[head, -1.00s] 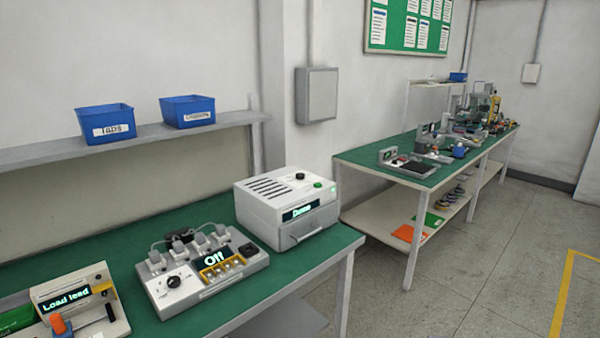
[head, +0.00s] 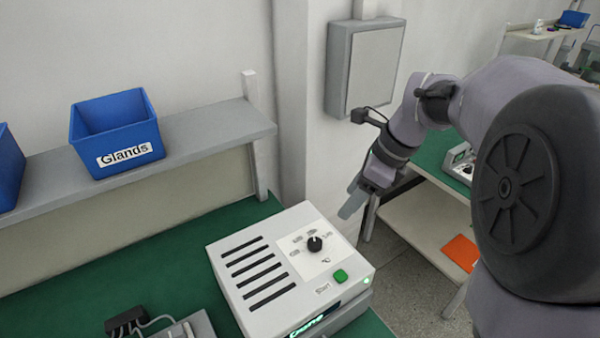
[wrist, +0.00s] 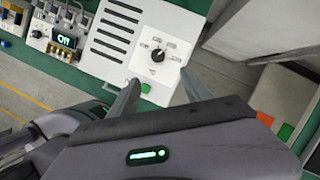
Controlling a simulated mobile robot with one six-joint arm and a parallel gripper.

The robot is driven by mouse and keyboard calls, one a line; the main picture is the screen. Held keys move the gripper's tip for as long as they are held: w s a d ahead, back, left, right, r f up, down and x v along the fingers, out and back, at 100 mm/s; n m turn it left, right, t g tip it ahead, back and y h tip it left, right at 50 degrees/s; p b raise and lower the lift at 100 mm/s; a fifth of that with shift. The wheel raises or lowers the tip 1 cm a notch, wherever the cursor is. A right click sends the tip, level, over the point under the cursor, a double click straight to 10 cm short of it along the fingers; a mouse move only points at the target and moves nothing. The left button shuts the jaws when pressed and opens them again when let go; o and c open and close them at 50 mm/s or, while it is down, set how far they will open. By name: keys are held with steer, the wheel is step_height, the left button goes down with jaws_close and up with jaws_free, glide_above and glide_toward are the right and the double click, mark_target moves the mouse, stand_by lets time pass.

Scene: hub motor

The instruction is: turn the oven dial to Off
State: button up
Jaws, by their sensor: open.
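The oven (head: 235,262) is a white box with dark vent slots on the green bench. Its black dial (head: 314,244) sits on a white panel on top, with small labels around it that are too small to read. A green Start button (head: 340,276) is in front of the dial. In the wrist view the dial (wrist: 157,55) shows beyond my gripper (wrist: 158,88). My gripper is open and empty, its two fingers apart with the dial in line between them, not touching it. In the head view my gripper (head: 350,204) is above and behind the oven's right side.
A shelf (head: 215,130) with a blue Glands bin (head: 115,135) runs along the wall at left. A grey wall box (head: 365,68) hangs behind my arm. A unit with an "Off" display (wrist: 64,40) stands beside the oven.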

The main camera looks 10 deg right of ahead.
mark_target(315, 242)
steer(key=b+x, duration=0.2)
steer(key=x, duration=0.3)
steer(key=b+x, duration=0.2)
steer(key=x, duration=0.4)
steer(key=b+x, duration=0.3)
steer(key=x, duration=0.3)
steer(key=shift+s+a+f, duration=0.15)
steer(key=shift+s+a, duration=0.05)
steer(key=shift+s, duration=0.1)
jaws_close()
